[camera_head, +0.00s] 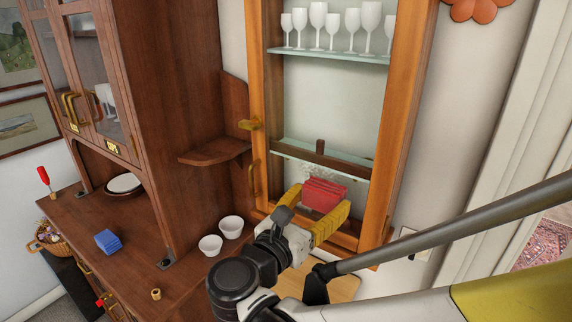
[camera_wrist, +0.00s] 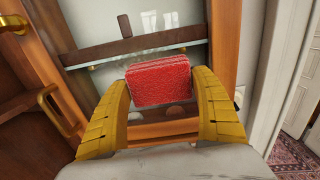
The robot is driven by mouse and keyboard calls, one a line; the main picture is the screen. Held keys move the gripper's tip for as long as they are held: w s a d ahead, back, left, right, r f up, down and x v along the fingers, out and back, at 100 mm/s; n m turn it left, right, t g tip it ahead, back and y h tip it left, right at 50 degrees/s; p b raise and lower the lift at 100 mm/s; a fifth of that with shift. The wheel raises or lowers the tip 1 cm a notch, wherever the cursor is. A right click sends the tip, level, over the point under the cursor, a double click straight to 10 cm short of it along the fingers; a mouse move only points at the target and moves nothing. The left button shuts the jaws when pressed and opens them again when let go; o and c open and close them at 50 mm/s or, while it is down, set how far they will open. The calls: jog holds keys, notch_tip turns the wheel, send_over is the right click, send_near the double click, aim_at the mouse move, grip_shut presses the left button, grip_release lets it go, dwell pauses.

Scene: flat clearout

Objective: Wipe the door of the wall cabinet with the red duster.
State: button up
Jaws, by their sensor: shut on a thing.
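The red duster (camera_head: 323,194) is a folded red cloth block. My gripper (camera_head: 317,203) is shut on it, with a yellow finger on either side; the wrist view also shows the duster (camera_wrist: 158,80) between the fingers (camera_wrist: 158,100). The wall cabinet (camera_head: 392,125) has an orange-brown wooden frame and a glazed front. My gripper holds the duster in front of the lower part of its door (camera_head: 340,98). Pale speckled marks (camera_head: 345,170) show on the glass just above the duster. I cannot tell whether the duster touches the glass.
White glasses (camera_head: 317,18) stand on a glass shelf inside the cabinet. A brown dresser (camera_head: 160,100) with a corner shelf (camera_head: 213,152) stands close on the left. Two white bowls (camera_head: 231,226), a blue block-shaped cloth (camera_head: 108,241) and a red-handled tool (camera_head: 43,175) are on its counter.

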aim_at(336, 204)
jog(key=shift+s+d, duration=0.6)
jog(key=shift+d, duration=0.2)
jog(key=shift+s+d, duration=0.6)
jog(key=shift+d, duration=0.2)
jog(key=shift+w+a+b, duration=0.3)
jog(key=shift+w+a, duration=0.95)
jog(key=shift+a, duration=0.35)
jog(key=shift+w+a+b, duration=0.3)
jog(key=shift+w+a, duration=0.95)
jog(key=shift+a, duration=0.35)
jog(key=shift+w+a+b, duration=0.3)
jog(key=shift+w+a, duration=0.95)
jog(key=shift+a, duration=0.35)
jog(key=shift+s+r+p, duration=0.1)
jog(key=shift+r+p, duration=0.3)
jog(key=shift+r, duration=0.2)
jog(key=shift+s+d+f+p, duration=0.1)
jog(key=shift+s+d+p, duration=0.1)
jog(key=shift+s+d, duration=1.2)
jog(key=shift+s+d+r+p, duration=0.1)
jog(key=shift+s+d+p, duration=0.15)
jog(key=shift+s+d, duration=1.2)
jog(key=shift+s+d+f+p, duration=0.15)
jog(key=shift+s+d, duration=0.65)
jog(key=shift+d, duration=1.15)
jog(key=shift+a, duration=0.1)
